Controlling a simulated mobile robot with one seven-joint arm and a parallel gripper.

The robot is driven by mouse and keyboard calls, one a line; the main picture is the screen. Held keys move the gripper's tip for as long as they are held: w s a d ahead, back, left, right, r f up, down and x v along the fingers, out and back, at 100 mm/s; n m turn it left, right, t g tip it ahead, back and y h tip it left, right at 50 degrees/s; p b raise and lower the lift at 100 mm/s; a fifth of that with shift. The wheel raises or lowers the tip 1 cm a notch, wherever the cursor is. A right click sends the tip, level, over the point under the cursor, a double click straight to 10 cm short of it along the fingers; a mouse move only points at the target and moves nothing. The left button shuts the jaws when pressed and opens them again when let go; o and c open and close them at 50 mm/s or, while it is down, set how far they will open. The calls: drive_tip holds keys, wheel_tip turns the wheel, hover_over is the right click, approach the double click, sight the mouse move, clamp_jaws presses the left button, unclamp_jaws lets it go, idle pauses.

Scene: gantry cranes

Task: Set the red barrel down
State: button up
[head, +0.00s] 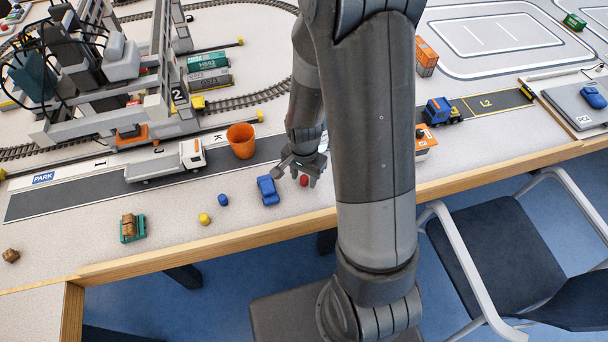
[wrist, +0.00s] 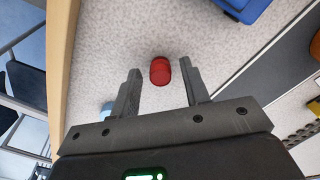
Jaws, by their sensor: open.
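The red barrel (head: 304,181) is on the light table near its front edge, just right of a blue toy car (head: 267,190). My gripper (head: 302,170) is over the table at the barrel, and my arm hides the area to its right. In the wrist view the red barrel (wrist: 160,71) shows between and slightly beyond the fingertips of my gripper (wrist: 160,82). The fingers are open, with a gap on both sides of the barrel. I cannot tell how the barrel's underside meets the table.
An orange bucket (head: 242,141) and a white truck (head: 170,163) stand behind and left. A blue barrel (head: 223,200), a yellow barrel (head: 205,219) and a teal cart (head: 132,228) line the front left. The table's wooden edge (head: 220,243) is close. A chair (head: 500,240) stands right.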

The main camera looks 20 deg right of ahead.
wheel_tip(320, 180, up, 12)
wheel_tip(320, 180, up, 12)
drive_tip(key=n+t, duration=0.3)
drive_tip(key=n, duration=0.1)
hover_over(304, 178)
drive_tip(key=s, duration=0.5)
drive_tip(key=s+d+r+n+t, duration=0.1)
drive_tip(key=s+r+n+t, duration=0.1)
drive_tip(key=s+r+n, duration=0.3)
drive_tip(key=shift+s+r+t, duration=0.3)
drive_tip(key=shift+s+r, duration=1.2)
drive_tip(key=shift+d, duration=0.1)
